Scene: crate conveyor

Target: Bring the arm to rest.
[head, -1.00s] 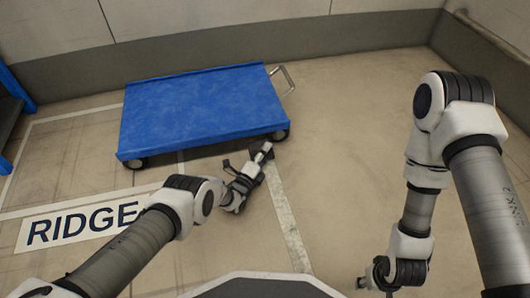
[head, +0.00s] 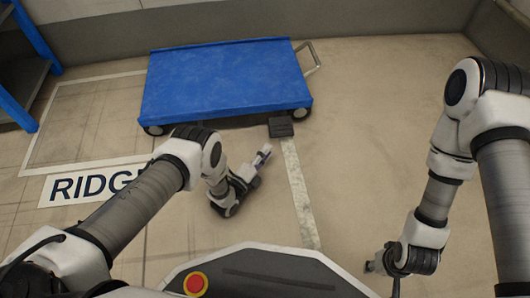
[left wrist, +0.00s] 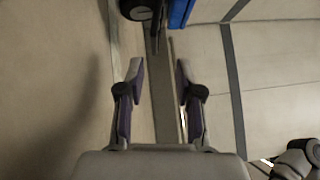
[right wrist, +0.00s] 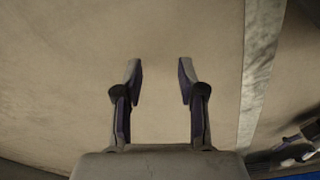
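My left gripper (head: 262,155) is in the middle of the head view, over the floor in front of a blue cart (head: 225,85). In the left wrist view its two fingers (left wrist: 158,75) stand well apart with nothing between them.
A blue rack (head: 25,60) stands at the far left. A small dark block (head: 281,127) shows at the cart's front edge. A red button (head: 196,283) is on my body. The floor to the right of the cart is clear.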

